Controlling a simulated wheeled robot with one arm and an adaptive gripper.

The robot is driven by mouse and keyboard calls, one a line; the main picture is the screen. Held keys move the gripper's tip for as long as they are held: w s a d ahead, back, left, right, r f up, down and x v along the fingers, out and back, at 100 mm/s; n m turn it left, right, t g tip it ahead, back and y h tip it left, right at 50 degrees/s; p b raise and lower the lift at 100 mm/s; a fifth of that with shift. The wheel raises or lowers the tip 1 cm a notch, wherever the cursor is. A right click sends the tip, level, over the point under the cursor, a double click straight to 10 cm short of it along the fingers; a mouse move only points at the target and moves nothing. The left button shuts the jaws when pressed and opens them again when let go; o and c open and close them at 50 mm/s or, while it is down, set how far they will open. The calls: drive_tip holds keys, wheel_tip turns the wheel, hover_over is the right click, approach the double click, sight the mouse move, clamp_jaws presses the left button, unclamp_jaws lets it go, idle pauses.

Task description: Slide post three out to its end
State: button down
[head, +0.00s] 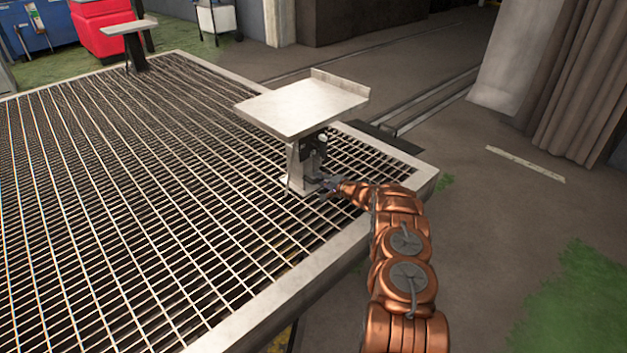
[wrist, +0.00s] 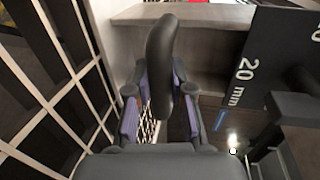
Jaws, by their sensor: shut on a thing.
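A post (head: 297,165) with a flat pale top plate (head: 300,106) stands on the near right part of the grated platform. I cannot read a number on it. My gripper (head: 328,186) reaches the post's foot from the right, below the top plate. In the wrist view, my gripper (wrist: 160,98) has its two purple-padded fingers on either side of an upright, dark, rounded handle (wrist: 162,45) and is shut on it. A dark plate marked "20 mm" (wrist: 285,65) stands to the right of the handle.
The grated platform (head: 130,190) has a pale rim and fills the left and middle. Another post with a pale top (head: 127,27) stands at its far edge. A dark block (head: 375,136) sits by the right rim. Open floor (head: 500,230) lies to the right.

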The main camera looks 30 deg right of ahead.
drive_tip(key=shift+d, duration=0.25)
drive_tip(key=c, duration=1.4)
unclamp_jaws()
drive_tip(key=shift+d, duration=0.1)
drive_tip(key=o, duration=0.4)
drive_tip(key=shift+s, duration=0.15)
drive_tip(key=v, duration=1.1)
drive_tip(key=shift+s+r, duration=0.15)
drive_tip(key=shift+s, duration=0.2)
